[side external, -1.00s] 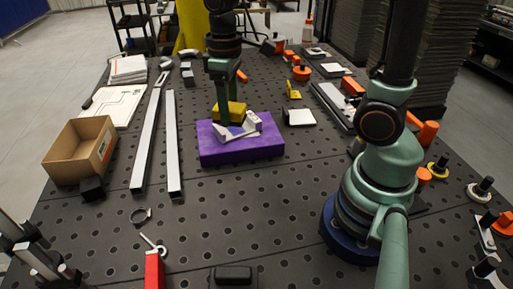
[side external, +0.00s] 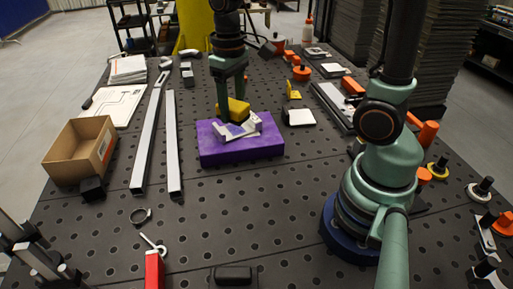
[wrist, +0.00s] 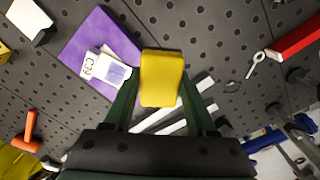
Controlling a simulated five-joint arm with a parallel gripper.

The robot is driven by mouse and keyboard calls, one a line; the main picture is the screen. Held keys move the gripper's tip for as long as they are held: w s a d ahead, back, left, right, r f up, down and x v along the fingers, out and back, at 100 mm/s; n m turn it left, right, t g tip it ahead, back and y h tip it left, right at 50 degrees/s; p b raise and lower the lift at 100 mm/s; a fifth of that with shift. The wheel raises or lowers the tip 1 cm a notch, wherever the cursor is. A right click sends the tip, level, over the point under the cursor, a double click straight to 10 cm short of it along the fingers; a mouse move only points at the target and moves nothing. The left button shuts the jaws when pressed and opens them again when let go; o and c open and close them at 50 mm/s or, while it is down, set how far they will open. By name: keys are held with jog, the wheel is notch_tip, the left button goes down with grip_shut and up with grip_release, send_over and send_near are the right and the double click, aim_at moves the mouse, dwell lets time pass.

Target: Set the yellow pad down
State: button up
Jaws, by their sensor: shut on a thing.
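The yellow pad (side external: 237,106) is held between the fingers of my gripper (side external: 232,109). In the wrist view the pad (wrist: 161,78) sits between the two dark green fingers, its long side pointing away from my palm. The purple block (side external: 242,153) lies flat on the table below and in front of the pad in the side view. I cannot tell whether the pad touches the block or bracket.
Two long metal bars (side external: 173,140) lie left of the purple block, with an open cardboard box (side external: 80,150) further left. A white plate with a black part (side external: 299,117) and a yellow bracket (side external: 293,91) stand to the right. The perforated table in front is mostly clear.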

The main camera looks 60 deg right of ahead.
aim_at(221, 204)
jog(key=shift+a+r+n, duration=0.1)
jog(key=shift+a+n, duration=0.3)
jog(key=shift+n, duration=0.5)
jog(key=s+a+r+n, duration=0.1)
jog(key=a+n, duration=0.4)
jog(key=n, duration=0.7)
jog(key=s+a+n, duration=0.1)
jog(key=a+n, duration=0.3)
jog(key=n, duration=0.8)
jog(key=shift+s+a+r, duration=0.35)
jog(key=shift+s+r, duration=0.05)
notch_tip(221, 204, down, 20)
jog(key=shift+r, duration=0.2)
jog(key=shift+f, duration=0.15)
jog(key=o, duration=1.4)
jog(key=shift+c, duration=0.2)
